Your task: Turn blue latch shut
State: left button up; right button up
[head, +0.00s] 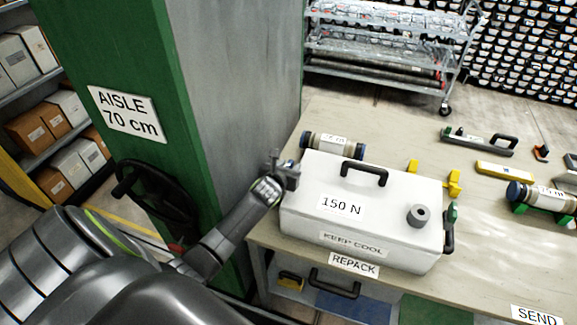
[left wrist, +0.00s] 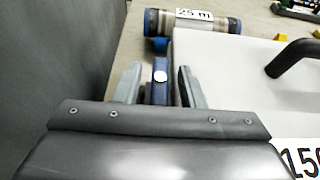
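The white cool box (head: 335,180), labelled 150 N, stands shut at the table's left end. My left gripper (head: 283,172) is at the box's left end. In the left wrist view the blue latch (left wrist: 160,82), with a pale round spot, stands between the two fingers. A small gap shows on each side of it, so the gripper is open around it and not gripping. The latch's lower part is hidden behind the gripper body. In the head view the gripper covers most of the latch. My right gripper is not in view.
A green latch (head: 452,212) and black side handle (head: 448,236) are at the box's right end. A core tube (head: 333,146) lies behind the box, and a grey ring (head: 418,215) sits on the lid. A green and grey pillar (head: 200,90) stands close at the left.

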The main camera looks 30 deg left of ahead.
pick_arm(q)
grip_shut()
dwell(0.3)
